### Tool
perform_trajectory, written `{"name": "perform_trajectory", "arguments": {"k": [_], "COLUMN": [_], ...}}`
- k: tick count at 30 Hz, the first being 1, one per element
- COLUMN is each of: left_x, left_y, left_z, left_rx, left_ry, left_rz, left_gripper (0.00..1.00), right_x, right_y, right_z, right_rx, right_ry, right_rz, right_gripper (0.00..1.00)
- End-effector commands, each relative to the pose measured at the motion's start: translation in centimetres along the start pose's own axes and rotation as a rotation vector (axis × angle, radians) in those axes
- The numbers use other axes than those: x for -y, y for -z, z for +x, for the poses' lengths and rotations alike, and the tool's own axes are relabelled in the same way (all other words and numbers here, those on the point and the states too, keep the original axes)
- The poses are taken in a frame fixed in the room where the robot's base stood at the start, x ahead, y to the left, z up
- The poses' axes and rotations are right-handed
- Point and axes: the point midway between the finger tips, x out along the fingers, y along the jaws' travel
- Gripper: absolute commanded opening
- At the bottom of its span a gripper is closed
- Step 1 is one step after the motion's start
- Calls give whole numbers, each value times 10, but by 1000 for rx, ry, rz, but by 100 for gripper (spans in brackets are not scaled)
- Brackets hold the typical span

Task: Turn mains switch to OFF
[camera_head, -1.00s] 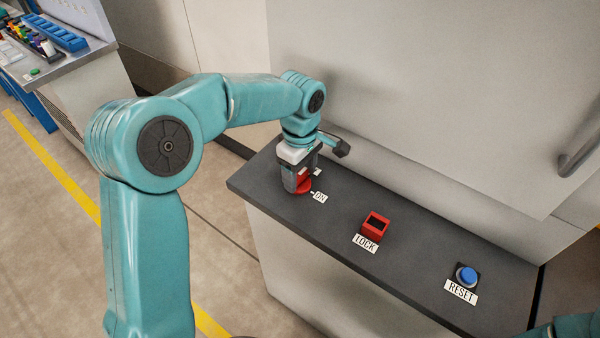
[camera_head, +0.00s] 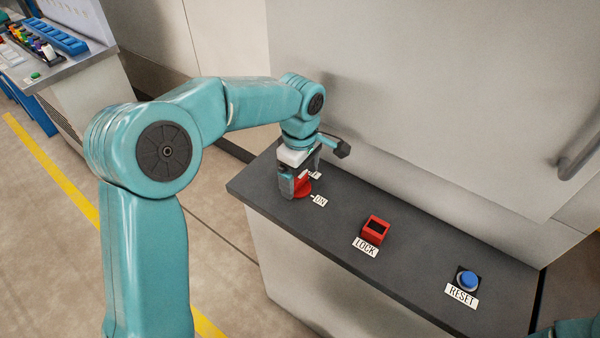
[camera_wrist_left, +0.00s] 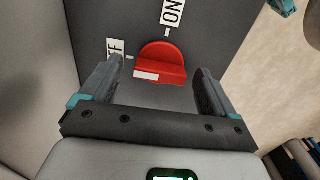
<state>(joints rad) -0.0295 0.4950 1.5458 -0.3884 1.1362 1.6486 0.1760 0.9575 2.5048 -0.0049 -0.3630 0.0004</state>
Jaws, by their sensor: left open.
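The mains switch is a red rotary knob (camera_head: 304,187) on the dark console top, partly hidden by my left gripper in the head view. In the left wrist view the knob (camera_wrist_left: 162,62) has a raised handle bar with a white mark on its left half, the side of the OFF label (camera_wrist_left: 116,48). The ON label (camera_wrist_left: 173,12) is above the knob there; it also shows in the head view (camera_head: 320,201). My left gripper (camera_head: 302,186) is open over the knob; its fingers (camera_wrist_left: 155,88) stand apart on either side of the handle bar, with gaps showing.
A red LOCK box (camera_head: 375,229) and a blue RESET button (camera_head: 467,279) sit further right on the console top (camera_head: 420,258). A pale cabinet wall (camera_head: 440,100) rises behind, with a grey handle (camera_head: 580,155). A bench with blue bins (camera_head: 55,38) stands far left.

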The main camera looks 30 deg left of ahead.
Motion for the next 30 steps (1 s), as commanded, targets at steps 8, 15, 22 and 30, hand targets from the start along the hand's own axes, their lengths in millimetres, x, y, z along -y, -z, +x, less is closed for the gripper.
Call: {"name": "perform_trajectory", "arguments": {"k": [8, 15, 22, 30], "left_x": [0, -1, 0, 0], "left_y": [0, 0, 0, 0], "left_z": [-27, -92, -143, -164], "left_rx": [0, 1, 0, 0], "left_ry": [-2, -5, -3, -1], "left_rz": [1, 0, 1, 0], "left_gripper": [89, 89, 89, 89], "right_x": [0, 2, 5, 6], "right_y": [0, 0, 0, 0], "right_z": [-1, -7, -15, -18], "right_rx": [0, 0, 0, 0], "right_ry": [0, 0, 0, 0], "right_rz": [0, 0, 0, 0], "right_gripper": [43, 43, 43, 43]}}
